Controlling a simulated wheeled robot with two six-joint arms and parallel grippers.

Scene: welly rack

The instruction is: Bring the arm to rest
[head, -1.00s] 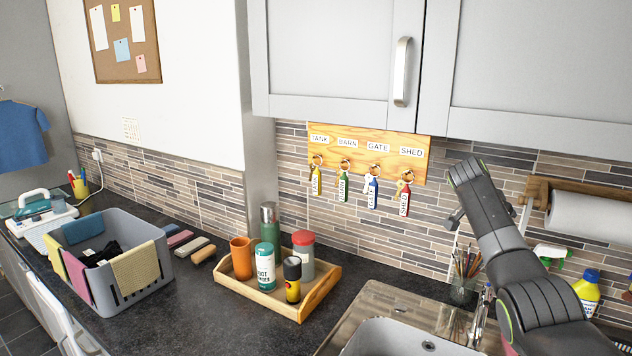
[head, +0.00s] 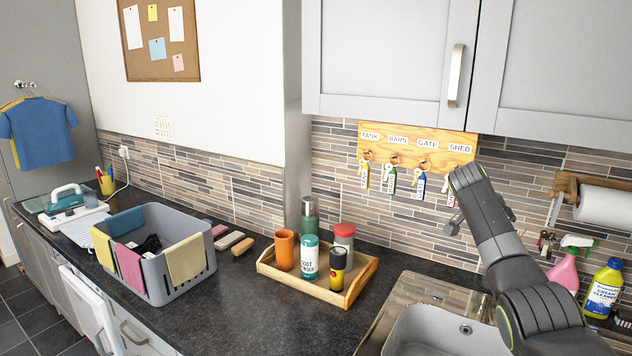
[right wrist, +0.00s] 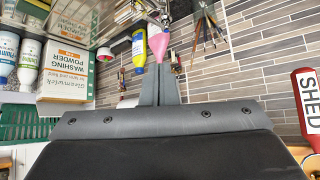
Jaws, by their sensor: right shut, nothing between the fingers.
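My right arm comes in from the right of the head view, over the sink side of the counter. Its right gripper (head: 453,222) is in front of the tiled wall, just below the wooden key board (head: 415,143). In the right wrist view its two fingers (right wrist: 160,82) are together with nothing between them. Key tags hang in a row from the board; the arm partly covers the SHED end. The red SHED tag (right wrist: 307,103) shows at the right edge of the wrist view, apart from the fingers. My left gripper is not in view.
A wooden tray (head: 313,289) with bottles and cups stands left of the sink (head: 430,335). A grey basket (head: 165,285) with cloths is further left. Counter between basket and tray is mostly clear.

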